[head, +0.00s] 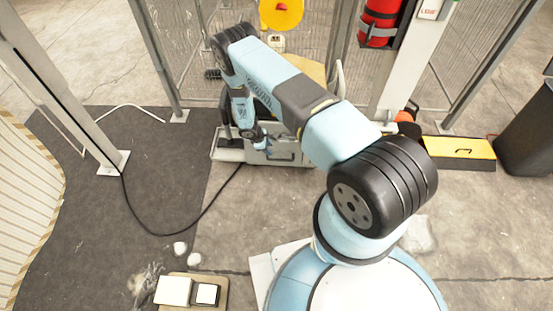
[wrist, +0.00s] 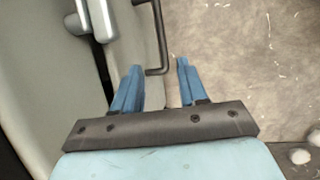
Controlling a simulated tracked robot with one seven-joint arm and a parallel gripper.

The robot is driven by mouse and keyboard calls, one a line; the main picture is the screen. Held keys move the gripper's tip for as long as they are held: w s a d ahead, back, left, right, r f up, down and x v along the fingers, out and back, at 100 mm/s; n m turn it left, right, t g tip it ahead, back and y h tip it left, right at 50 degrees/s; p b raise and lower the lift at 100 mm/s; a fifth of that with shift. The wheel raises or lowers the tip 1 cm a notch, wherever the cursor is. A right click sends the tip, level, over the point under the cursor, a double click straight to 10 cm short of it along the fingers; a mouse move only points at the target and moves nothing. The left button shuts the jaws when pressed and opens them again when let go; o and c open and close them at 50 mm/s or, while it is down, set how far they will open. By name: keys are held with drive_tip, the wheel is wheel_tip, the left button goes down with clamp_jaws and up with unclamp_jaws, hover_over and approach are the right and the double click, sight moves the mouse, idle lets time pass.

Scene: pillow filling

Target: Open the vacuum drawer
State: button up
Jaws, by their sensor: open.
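The vacuum (head: 292,140) stands at the back by the mesh fence, a grey-beige body with a drawer front (head: 275,159) low on the side facing me. A dark bar handle (head: 287,156) is on that front; its bent end also shows in the wrist view (wrist: 164,50). My gripper (head: 264,147) is at the drawer front, just left of the handle in the head view. In the wrist view its two blue fingers (wrist: 160,66) are open. The handle's near end appears between the fingertips; I cannot tell whether they touch it. The drawer looks shut.
A black cable (head: 190,228) runs across the dark mat left of the vacuum. Fence posts stand on both sides. A yellow-topped box (head: 460,147) lies at the right. A wooden board (head: 215,292) with white blocks is at the front. The floor before the vacuum is clear.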

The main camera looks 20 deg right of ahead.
approach(278, 157)
drive_tip(key=s+d+f, duration=0.1)
drive_tip(key=s, duration=0.1)
drive_tip(key=s+d+f, duration=0.2)
idle(0.4)
drive_tip(key=shift+r, duration=0.1)
clamp_jaws()
idle(0.4)
